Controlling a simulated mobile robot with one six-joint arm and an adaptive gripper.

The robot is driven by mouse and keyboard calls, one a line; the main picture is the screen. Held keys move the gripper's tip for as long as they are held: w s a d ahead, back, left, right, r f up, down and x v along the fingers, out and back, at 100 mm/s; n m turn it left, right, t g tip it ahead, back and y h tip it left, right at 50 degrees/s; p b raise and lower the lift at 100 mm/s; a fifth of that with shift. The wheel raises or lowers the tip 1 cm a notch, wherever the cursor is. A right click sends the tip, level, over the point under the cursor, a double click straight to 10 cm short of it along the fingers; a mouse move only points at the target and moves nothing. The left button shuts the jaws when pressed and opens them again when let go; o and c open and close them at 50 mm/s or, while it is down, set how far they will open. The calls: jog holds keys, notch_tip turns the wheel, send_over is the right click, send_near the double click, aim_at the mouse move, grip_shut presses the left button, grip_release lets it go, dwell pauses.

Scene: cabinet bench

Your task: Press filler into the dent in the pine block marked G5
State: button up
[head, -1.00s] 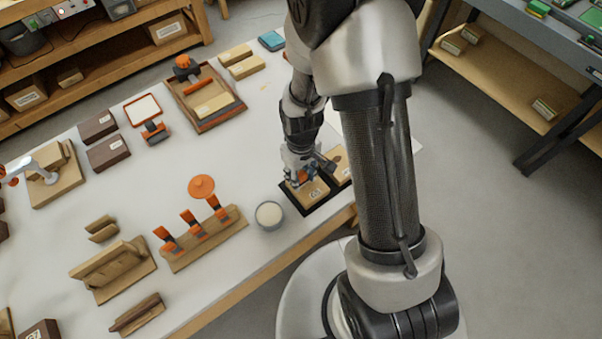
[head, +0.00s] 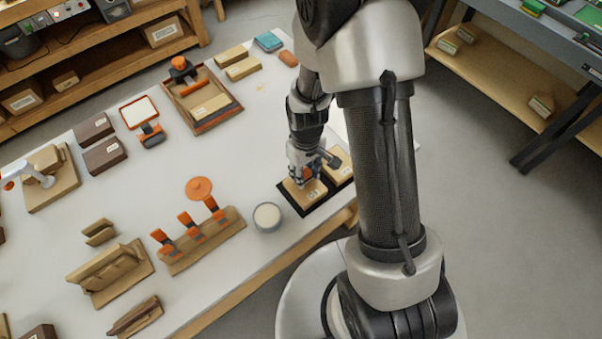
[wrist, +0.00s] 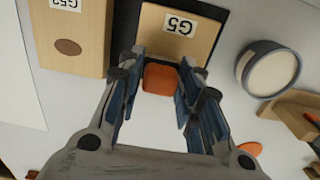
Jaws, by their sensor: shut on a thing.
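The pine block marked G5 (head: 312,194) lies on a dark tray near the bench's front edge. In the wrist view the G5 block (wrist: 160,35) shows its label and a bare light top; its dent is not visible, perhaps hidden by what I hold. My gripper (wrist: 157,80) is shut on an orange-handled tool (wrist: 159,79), seen almost end-on, over the near edge of the block. I cannot tell whether the tool touches the wood. In the head view my gripper (head: 305,176) is above the G5 block. A round tub of pale filler (head: 267,215) stands to the left.
A second pine block (wrist: 85,25), with a brown round spot, lies beside G5. A wooden rack (head: 205,242) holds several orange-handled tools left of the tub. An orange disc (head: 199,187) is behind the rack.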

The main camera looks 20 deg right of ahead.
dwell(0.4)
jog(key=shift+s+a, duration=0.15)
jog(key=shift+a, duration=0.4)
jog(key=shift+s+a, duration=0.15)
jog(key=shift+a, duration=0.4)
jog(key=shift+d, duration=0.15)
jog(key=shift+w+d+f, duration=0.1)
jog(key=shift+w+d, duration=0.05)
jog(key=shift+d, duration=0.4)
jog(key=shift+w+d+f, duration=0.1)
jog(key=shift+w+d, duration=0.05)
jog(key=shift+d, duration=0.35)
jog(key=shift+a, duration=0.1)
jog(key=shift+s+a+r, duration=0.1)
jog(key=shift+s+a, duration=0.1)
jog(key=shift+a, duration=0.35)
jog(key=shift+s+a, duration=0.15)
jog(key=shift+a, duration=0.35)
